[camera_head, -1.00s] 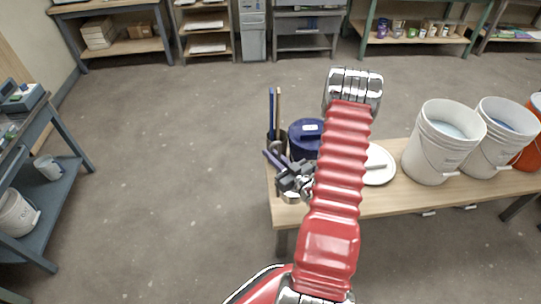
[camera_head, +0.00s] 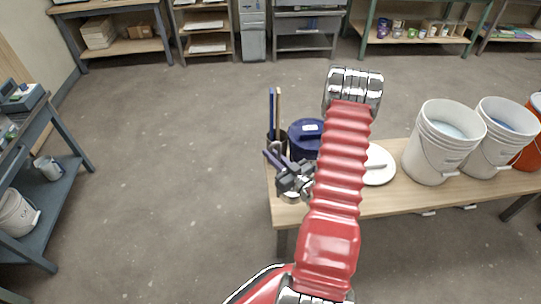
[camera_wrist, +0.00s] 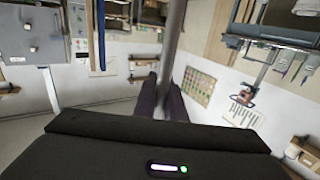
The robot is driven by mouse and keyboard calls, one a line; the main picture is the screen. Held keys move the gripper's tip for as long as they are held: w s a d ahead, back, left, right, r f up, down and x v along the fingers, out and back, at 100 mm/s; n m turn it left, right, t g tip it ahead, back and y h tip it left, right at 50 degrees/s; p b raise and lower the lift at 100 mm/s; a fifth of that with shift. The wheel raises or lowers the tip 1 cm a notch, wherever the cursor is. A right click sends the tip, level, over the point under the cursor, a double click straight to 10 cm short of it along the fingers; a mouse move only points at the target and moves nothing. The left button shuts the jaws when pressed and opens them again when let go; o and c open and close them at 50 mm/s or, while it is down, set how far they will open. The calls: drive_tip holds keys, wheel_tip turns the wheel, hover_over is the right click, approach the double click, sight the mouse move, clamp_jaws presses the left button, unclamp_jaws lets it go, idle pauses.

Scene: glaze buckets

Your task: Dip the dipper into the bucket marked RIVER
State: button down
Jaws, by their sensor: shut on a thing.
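My gripper (camera_head: 274,159) is at the left end of the wooden table, close to the dark holder. In the wrist view its two dark fingers (camera_wrist: 163,92) are closed on a grey rod, which I take for the dipper's handle (camera_wrist: 174,38). The dipper's lower end is hidden. A white bucket with pale blue liquid (camera_head: 441,158) stands towards the right of the table. Another white bucket with blue liquid (camera_head: 491,153) stands beside it. An orange bucket (camera_head: 527,156) is cut by the right edge. I can read no RIVER mark on any bucket.
A dark holder (camera_head: 270,137) with upright sticks and a blue lidded bucket (camera_head: 300,146) stand close to my gripper. A white lid (camera_head: 383,178) lies between my arm and the buckets. A shelf bench (camera_head: 62,190) stands at left. Open floor lies between.

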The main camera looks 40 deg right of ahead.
drive_tip(key=w+a+r, duration=0.5)
drive_tip(key=w+a, duration=0.1)
drive_tip(key=a, duration=0.4)
drive_tip(key=w+a+r, duration=0.4)
drive_tip(key=w+a, duration=0.2)
drive_tip(key=a, duration=0.5)
drive_tip(key=w+a+r+y, duration=0.1)
drive_tip(key=w+a+r, duration=0.4)
drive_tip(key=a, duration=0.5)
drive_tip(key=shift+w+a+r+n, duration=0.3)
drive_tip(key=shift+w+a+r, duration=0.1)
drive_tip(key=shift+w, duration=0.5)
drive_tip(key=shift+s, duration=0.1)
